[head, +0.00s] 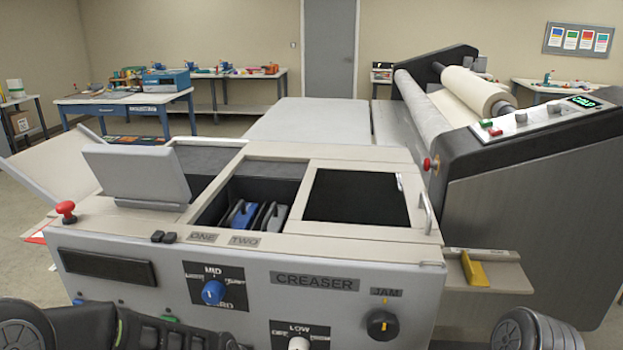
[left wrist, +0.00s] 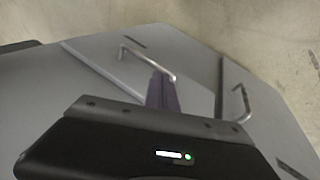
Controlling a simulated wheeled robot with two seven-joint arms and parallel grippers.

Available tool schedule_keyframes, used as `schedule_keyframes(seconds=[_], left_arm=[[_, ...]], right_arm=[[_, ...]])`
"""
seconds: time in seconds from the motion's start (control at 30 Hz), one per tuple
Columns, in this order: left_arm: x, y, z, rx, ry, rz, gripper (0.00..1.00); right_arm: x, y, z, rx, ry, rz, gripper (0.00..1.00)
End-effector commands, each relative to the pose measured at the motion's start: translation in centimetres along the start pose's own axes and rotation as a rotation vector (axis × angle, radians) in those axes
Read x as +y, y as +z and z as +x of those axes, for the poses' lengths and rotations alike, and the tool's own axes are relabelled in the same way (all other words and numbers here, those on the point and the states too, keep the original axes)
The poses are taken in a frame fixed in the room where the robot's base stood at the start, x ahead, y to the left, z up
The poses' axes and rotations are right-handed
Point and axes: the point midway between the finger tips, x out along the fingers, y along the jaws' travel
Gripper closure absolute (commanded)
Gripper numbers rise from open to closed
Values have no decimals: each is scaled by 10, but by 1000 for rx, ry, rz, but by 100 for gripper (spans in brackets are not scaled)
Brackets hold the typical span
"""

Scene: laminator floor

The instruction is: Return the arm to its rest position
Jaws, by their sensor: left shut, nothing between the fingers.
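My left gripper (left wrist: 163,92) shows in the left wrist view. Its fingers are together with nothing between them, in front of a grey panel with metal handles. In the head view, a dark part of my left arm (head: 90,325) lies low along the bottom left edge, in front of the creaser (head: 190,262). A rounded part of my right arm (head: 530,335) shows at the bottom right. My right gripper is out of view.
A side shelf (head: 510,272) holds a yellow piece (head: 474,270). The laminator (head: 530,190) stands at the right. In the left wrist view, metal handles (left wrist: 147,62) stick out from the panel.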

Motion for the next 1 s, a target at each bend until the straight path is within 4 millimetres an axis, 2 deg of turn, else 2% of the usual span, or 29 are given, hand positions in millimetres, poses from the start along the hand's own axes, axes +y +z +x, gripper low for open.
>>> schedule_keyframes(seconds=[0.03,0.1,0.2,0.3,0.4,0.53,1.0], left_arm=[[-19,30,33,-40,-10,-24,100],[-40,69,69,-71,-20,-48,100],[-64,127,106,-109,-31,-79,100],[-79,178,126,-138,-40,-103,100],[-86,210,135,-153,-45,-117,100],[-89,227,138,-157,-49,-124,100],[-89,226,138,-155,-49,-123,100]], right_arm=[[0,0,0,0,0,0,100],[0,0,0,0,0,0,100],[0,0,0,0,0,0,100],[0,0,0,0,0,0,100],[0,0,0,0,0,0,100],[0,0,0,0,0,0,100],[0,0,0,0,0,0,100]])
